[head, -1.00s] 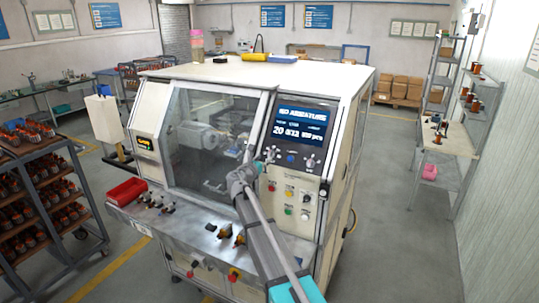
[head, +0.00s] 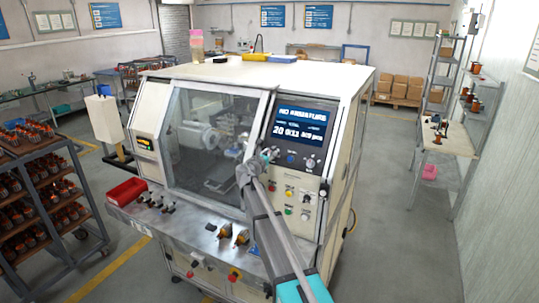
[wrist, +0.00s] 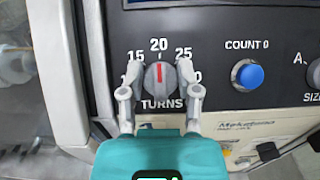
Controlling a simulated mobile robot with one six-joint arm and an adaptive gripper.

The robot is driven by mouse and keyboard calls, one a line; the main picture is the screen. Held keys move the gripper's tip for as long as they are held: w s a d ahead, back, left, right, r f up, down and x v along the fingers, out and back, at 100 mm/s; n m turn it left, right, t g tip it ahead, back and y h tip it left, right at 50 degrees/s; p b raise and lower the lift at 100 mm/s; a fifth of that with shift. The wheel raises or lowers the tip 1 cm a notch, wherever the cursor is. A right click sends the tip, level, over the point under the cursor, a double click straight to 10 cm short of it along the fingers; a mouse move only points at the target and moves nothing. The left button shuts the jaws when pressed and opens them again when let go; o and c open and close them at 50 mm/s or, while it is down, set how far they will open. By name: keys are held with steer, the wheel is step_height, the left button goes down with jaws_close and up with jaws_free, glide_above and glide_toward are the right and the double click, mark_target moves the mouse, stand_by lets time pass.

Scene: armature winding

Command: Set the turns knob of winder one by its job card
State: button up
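The turns knob (wrist: 160,77) is a grey knob on the dark front panel of winder one (head: 215,140). Its red mark points straight up at 20 in the wrist view. The scale around it shows 15, 20 and 25, and the number to the lower right is partly hidden by a finger. My gripper (wrist: 161,70) is open, with one fingertip on each side of the knob. A narrow gap seems to show on both sides. In the head view my gripper (head: 250,168) is at the panel's left edge. The winder's screen (head: 299,127) reads "NO ARMATURE" and 20. No job card is legible.
A blue count button (wrist: 248,75) and a size knob (wrist: 315,73) sit to the right of the turns knob. A red bin (head: 127,190) and small parts lie on the front ledge. A rack of armatures (head: 40,180) stands at left.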

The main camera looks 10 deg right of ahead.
jaws_close()
steer(key=shift+m, duration=0.5)
steer(key=m+g+h, duration=0.2)
steer(key=m, duration=0.1)
steer(key=shift+w, duration=0.1)
steer(key=m+g+h+p, duration=0.1)
steer(key=m+g, duration=0.1)
steer(key=m, duration=0.3)
steer(key=shift+r+g+p, duration=0.15)
steer(key=shift+g+p, duration=0.25)
steer(key=m+g+p, duration=0.1)
steer(key=m+g, duration=0.1)
steer(key=m, duration=0.1)
steer(key=m+g+p, duration=0.1)
steer(key=m+p, duration=0.1)
steer(key=m, duration=0.1)
steer(key=shift+m+g, duration=0.4)
steer(key=shift+m+g+y+p, duration=0.4)
steer(key=shift+m+g+p, duration=0.95)
steer(key=shift+m, duration=0.95)
steer(key=shift+s+f, duration=0.2)
